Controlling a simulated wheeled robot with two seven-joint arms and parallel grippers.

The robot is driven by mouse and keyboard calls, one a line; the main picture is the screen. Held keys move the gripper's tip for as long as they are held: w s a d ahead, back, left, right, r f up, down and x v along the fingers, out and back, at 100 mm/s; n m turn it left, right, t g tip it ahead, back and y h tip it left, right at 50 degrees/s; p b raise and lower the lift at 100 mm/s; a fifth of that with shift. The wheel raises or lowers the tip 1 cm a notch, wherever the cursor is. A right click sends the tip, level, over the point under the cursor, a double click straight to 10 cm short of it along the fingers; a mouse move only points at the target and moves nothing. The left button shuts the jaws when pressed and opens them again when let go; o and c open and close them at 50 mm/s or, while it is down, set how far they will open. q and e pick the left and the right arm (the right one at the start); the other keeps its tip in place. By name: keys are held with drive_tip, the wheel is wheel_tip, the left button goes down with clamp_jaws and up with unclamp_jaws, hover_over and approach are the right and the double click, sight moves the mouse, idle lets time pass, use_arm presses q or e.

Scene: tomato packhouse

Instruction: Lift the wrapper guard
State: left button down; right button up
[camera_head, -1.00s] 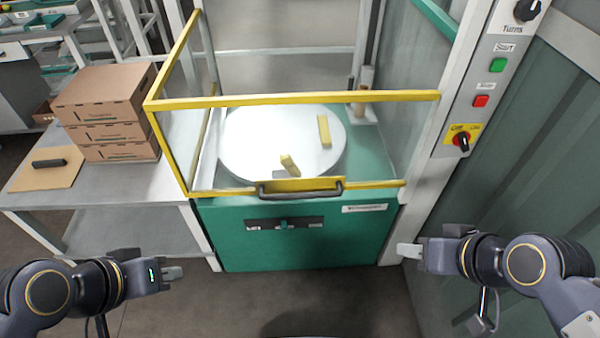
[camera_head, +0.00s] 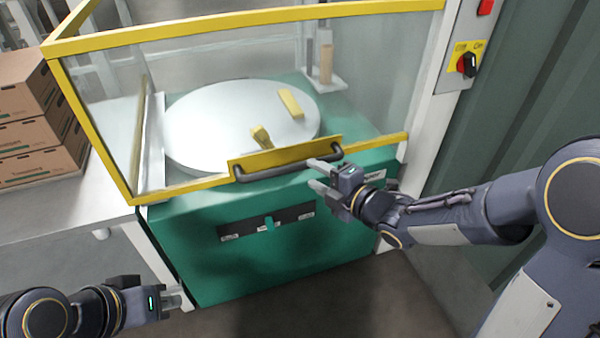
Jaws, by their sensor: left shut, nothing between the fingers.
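The wrapper guard (camera_head: 250,22) is a clear panel box with a yellow frame, and it is down around the turntable. Its dark bar handle (camera_head: 270,173) sits on a yellow plate at the lower front edge. My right gripper (camera_head: 314,174) is open at the right end of the handle, its fingers pointing left. The upper finger appears close to the bar; I cannot tell whether it touches. Nothing is held in it. My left gripper (camera_head: 178,297) is shut and empty at the lower left, well below and apart from the guard.
A white round turntable (camera_head: 205,125) with two yellow blocks lies behind the guard. The green machine base (camera_head: 215,270) is below. Cardboard boxes (camera_head: 30,135) stand on a grey table (camera_head: 60,215) at left. A post with a red-and-yellow switch (camera_head: 467,64) rises at right.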

sight(303, 168)
drive_tip(key=x, duration=0.6)
drive_tip(key=shift+w+b, duration=0.1)
drive_tip(key=shift+b, duration=0.3)
drive_tip(key=shift+c, duration=0.2)
clamp_jaws()
